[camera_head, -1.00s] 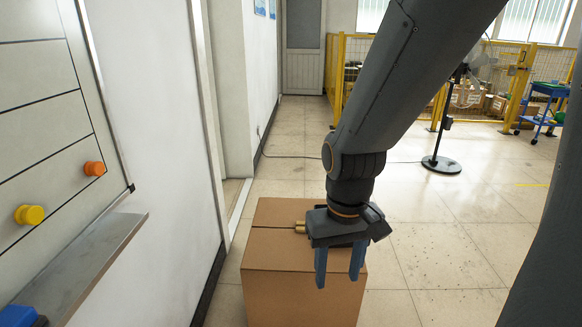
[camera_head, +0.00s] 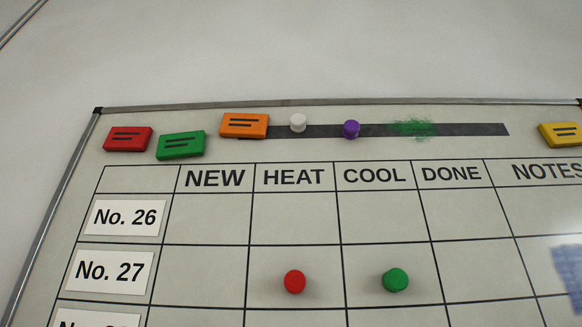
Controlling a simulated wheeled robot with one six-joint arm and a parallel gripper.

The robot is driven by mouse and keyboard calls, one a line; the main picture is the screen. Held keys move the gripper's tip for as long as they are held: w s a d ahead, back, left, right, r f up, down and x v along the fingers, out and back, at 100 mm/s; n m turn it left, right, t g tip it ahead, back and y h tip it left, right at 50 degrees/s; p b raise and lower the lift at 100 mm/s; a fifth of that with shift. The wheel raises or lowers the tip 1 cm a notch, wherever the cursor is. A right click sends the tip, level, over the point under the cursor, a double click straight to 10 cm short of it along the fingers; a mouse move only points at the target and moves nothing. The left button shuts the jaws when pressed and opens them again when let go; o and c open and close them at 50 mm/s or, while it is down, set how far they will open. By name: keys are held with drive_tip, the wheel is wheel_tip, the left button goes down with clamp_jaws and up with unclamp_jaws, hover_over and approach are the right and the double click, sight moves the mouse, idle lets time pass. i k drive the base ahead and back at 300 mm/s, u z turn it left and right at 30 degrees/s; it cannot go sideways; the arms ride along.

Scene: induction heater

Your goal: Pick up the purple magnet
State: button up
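The purple magnet (camera_head: 351,129) is a small round knob on the dark strip (camera_head: 465,130) near the top of the whiteboard (camera_head: 210,215). It sits above the COOL column, between a white magnet (camera_head: 298,122) on its left and a green smudge (camera_head: 412,127) on its right. Nothing covers it. My gripper is out of the picture now.
Red (camera_head: 128,139), green (camera_head: 181,145) and orange (camera_head: 244,125) rectangular magnets are at the upper left of the board, a yellow one (camera_head: 561,134) at the upper right. A red round magnet (camera_head: 294,281) is under HEAT, a green one (camera_head: 396,280) under COOL.

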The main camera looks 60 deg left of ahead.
sight(351, 129)
drive_tip(key=u, duration=1.3)
drive_tip(key=k, duration=0.6)
drive_tip(key=u, duration=0.5)
